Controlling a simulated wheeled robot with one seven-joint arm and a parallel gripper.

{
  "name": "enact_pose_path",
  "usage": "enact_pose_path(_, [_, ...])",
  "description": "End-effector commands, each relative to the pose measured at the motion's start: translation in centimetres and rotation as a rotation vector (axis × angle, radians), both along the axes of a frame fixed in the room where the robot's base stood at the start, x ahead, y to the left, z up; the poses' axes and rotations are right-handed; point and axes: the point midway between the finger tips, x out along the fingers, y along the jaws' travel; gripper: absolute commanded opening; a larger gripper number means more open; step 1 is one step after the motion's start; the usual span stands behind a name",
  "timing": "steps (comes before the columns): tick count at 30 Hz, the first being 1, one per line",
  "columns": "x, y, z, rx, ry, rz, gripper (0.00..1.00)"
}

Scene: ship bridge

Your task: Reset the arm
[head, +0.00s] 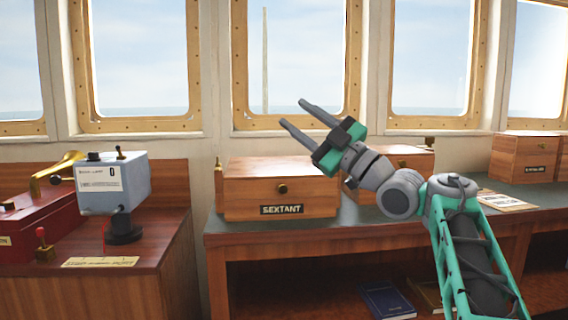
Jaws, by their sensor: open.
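My gripper (293,113) is raised in front of the middle window, above the wooden box labelled SEXTANT (270,189). Its two grey fingers point up and to the left and stand apart, with nothing between them. My arm comes up from the lower right and bends at a grey joint before the wrist. It touches nothing that I can see. It hides part of a second wooden box (413,161) on the green-topped desk.
The desk (240,233) runs along the windows. A wooden box (523,158) and a paper card (505,200) are at right. At left, a grey switch box (112,184) and a red case (40,222) stand on a cabinet. Books (386,300) lie below.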

Motion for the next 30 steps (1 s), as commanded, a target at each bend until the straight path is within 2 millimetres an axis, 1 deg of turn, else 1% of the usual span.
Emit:
enact_pose_path(1, [0.4,0.5,1.5,-0.007,0.045,-0.013,0.43])
enact_pose_path(3, [1.7,1.2,2.2,-0.019,0.169,-0.055,0.43])
enact_pose_path(5, [2.8,1.6,1.9,-0.03,0.323,-0.106,0.43])
enact_pose_path(6, [3.3,1.7,1.2,-0.035,0.438,-0.145,0.43])
enact_pose_path(8, [3.3,1.5,-0.6,-0.037,0.62,-0.208,0.43])
enact_pose_path(9, [2.9,1.3,-2.1,-0.036,0.741,-0.251,0.43])
enact_pose_path(11, [1.5,0.6,-4.7,-0.029,0.926,-0.321,0.43])
enact_pose_path(12, [0.0,0.1,-6.5,-0.023,1.05,-0.371,0.43])
enact_pose_path(14, [-2.9,-1.0,-9.2,-0.009,1.235,-0.452,0.43])
enact_pose_path(15, [-5.4,-1.8,-11.0,0.002,1.355,-0.511,0.43])
enact_pose_path(17, [-9.8,-3.2,-13.6,0.023,1.536,-0.607,0.43])
enact_pose_path(18, [-12.8,-4.1,-15.2,0.039,1.644,-0.671,0.43])
enact_pose_path(20, [-17.1,-5.3,-17.2,0.061,1.782,-0.76,0.43])
enact_pose_path(21, [-19.6,-6.0,-18.3,0.075,1.856,-0.813,0.43])
enact_pose_path(24, [-24.2,-7.2,-20.2,0.104,1.982,-0.914,0.43])
enact_pose_path(27, [-26.2,-7.7,-21.3,0.116,2.034,-0.959,0.43])
enact_pose_path(30, [-26.4,-7.8,-21.8,0.119,2.043,-0.966,0.43])
